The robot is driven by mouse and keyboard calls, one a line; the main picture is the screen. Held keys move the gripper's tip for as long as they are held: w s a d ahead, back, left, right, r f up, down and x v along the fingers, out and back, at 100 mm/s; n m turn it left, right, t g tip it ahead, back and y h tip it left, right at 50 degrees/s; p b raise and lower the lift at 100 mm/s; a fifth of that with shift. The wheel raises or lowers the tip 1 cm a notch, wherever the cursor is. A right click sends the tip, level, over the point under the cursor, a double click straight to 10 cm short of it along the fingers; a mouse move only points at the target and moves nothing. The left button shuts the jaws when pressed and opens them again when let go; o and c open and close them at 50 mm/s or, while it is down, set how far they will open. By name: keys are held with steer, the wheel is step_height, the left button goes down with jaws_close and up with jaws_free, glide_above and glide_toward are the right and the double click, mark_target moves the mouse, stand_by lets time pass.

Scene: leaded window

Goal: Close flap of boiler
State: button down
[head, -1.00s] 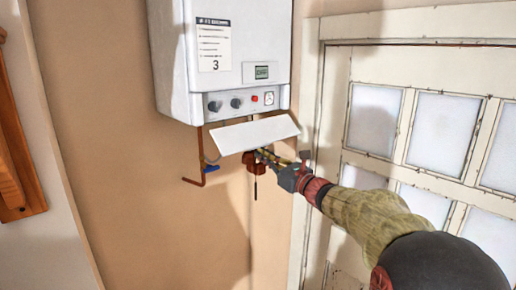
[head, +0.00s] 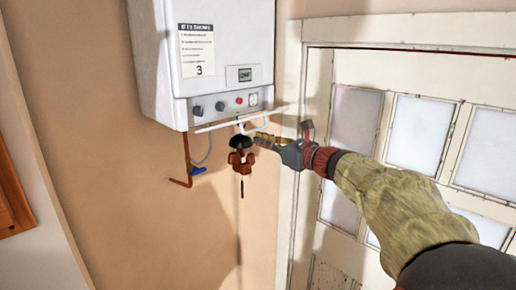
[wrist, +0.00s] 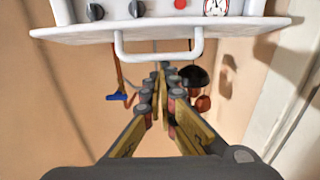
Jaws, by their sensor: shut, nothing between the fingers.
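The white boiler (head: 203,60) hangs on the tan wall. Its white flap (head: 241,118) is seen nearly edge-on in the head view, sticking out below the control panel. In the wrist view the flap (wrist: 75,32) spans the top, with a white bar handle (wrist: 158,56) hanging under its front edge. The knobs above it are uncovered. My gripper (head: 258,140) is shut and empty, just below the flap. In the wrist view its fingertips (wrist: 164,72) sit just under the handle; I cannot tell whether they touch it.
Below the boiler are a copper pipe (head: 187,160), a blue valve handle (head: 198,171) and a reddish-brown fitting (head: 241,160) with a dark cap, close to my fingers. A white paned door (head: 400,120) stands at the right.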

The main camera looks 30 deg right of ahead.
steer(key=r, duration=0.1)
steer(key=r+p, duration=0.1)
steer(key=r, duration=0.1)
steer(key=r+p, duration=0.1)
steer(key=r, duration=0.1)
steer(key=shift+s+d+r, duration=0.1)
steer(key=shift+s, duration=0.2)
stand_by(1.0)
